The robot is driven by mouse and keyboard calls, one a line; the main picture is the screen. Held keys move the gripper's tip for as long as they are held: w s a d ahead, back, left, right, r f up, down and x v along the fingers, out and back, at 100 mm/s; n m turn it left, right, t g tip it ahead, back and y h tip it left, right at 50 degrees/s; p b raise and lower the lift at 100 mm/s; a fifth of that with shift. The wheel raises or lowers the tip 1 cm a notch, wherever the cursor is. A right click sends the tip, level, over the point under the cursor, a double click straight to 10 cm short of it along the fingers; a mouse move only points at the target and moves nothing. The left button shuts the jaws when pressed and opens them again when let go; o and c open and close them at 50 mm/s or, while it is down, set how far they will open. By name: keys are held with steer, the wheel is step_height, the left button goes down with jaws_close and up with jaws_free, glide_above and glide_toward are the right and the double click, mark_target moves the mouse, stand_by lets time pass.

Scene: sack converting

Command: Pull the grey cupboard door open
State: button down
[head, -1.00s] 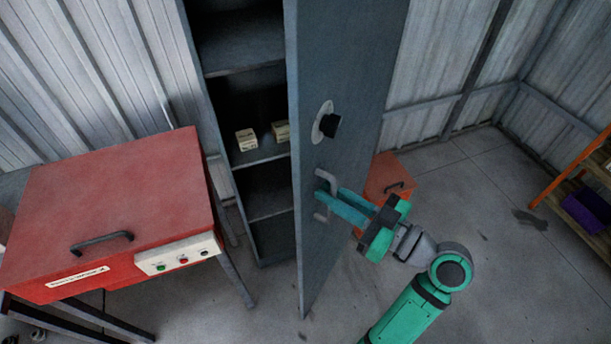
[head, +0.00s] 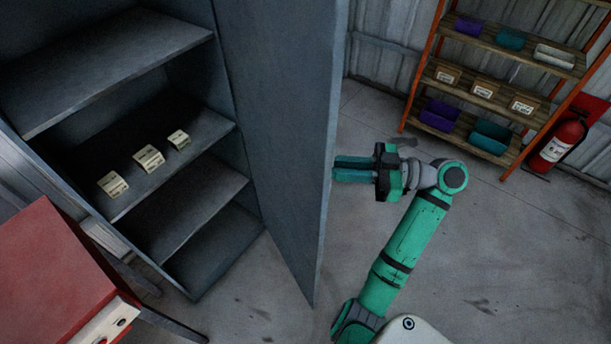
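The grey cupboard (head: 245,150) stands at the left of the head view with its inside exposed. Its grey door (head: 285,130) is swung wide open, standing out toward the front. The door face turned to me is plain; no handle shows, so the handle is hidden on the far side. My gripper (head: 340,169) is at the door's right edge, about mid-height, with its teal fingers pointing left. The fingers lie one above the other with a narrow gap. Their tips meet or pass behind the door edge, so I cannot tell whether they hold the handle.
Several small labelled boxes (head: 149,158) sit on a cupboard shelf. A red machine (head: 50,270) stands at lower left. A rack (head: 430,75) with bins and a fire extinguisher (head: 561,142) are at the right. The floor right of my arm is clear.

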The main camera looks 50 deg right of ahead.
steer(key=d+n+g+y, duration=0.1)
steer(key=d+y, duration=0.1)
steer(key=d, duration=1.5)
steer(key=shift+d+n+g, duration=0.2)
steer(key=shift+n+g, duration=0.1)
steer(key=shift+s, duration=0.1)
steer(key=c, duration=1.8)
jaws_free()
steer(key=shift+s, duration=0.1)
steer(key=v, duration=0.7)
steer(key=shift+d, duration=0.2)
steer(key=shift+s, duration=0.1)
